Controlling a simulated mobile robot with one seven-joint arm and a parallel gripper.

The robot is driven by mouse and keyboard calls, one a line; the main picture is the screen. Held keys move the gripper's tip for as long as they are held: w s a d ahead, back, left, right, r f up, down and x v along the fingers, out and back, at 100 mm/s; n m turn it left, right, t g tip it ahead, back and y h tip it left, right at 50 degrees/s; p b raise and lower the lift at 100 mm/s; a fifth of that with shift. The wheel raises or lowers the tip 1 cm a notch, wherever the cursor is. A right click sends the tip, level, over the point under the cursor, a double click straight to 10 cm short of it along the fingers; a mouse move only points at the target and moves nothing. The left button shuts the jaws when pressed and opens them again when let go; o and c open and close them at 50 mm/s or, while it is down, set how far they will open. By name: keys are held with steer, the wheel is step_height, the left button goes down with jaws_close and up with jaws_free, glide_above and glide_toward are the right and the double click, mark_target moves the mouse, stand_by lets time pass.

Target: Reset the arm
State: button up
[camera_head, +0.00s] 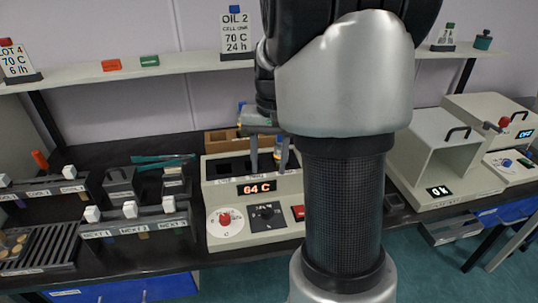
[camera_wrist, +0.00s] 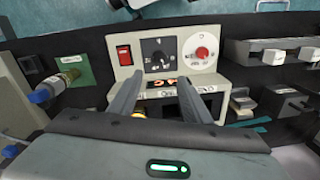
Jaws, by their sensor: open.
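My gripper (camera_head: 269,165) is open over the beige heating bath (camera_head: 222,241), whose display reads 64 C. In the wrist view my gripper (camera_wrist: 160,79) has its two fingers spread, with the bath's front panel (camera_wrist: 184,66) beyond them. Nothing is seen held between the fingertips. A small yellow and blue item (camera_head: 278,148) shows by the fingers, at the back of the bath; I cannot tell whether it touches them. My arm rises in front of the right side of the bath and hides part of the bench.
A shelf (camera_head: 185,69) with an OIL 2 sign (camera_head: 237,32) runs behind. A beige open-fronted box (camera_head: 440,150) stands right. In the wrist view a blue-capped bottle (camera_wrist: 53,86) lies or leans by a green pad (camera_wrist: 86,70).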

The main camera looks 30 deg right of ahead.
steer(key=shift+r, duration=0.65)
steer(key=s+a+r+n+t+p, duration=0.2)
steer(key=s+a+r+p, duration=0.3)
steer(key=s+r, duration=0.3)
steer(key=s+a+r+n+t+p, duration=0.3)
steer(key=s+a+r+p, duration=0.3)
steer(key=r, duration=0.6)
steer(key=shift+s+a+n, duration=0.5)
steer(key=shift+s+a, duration=0.7)
steer(key=shift+d, duration=0.1)
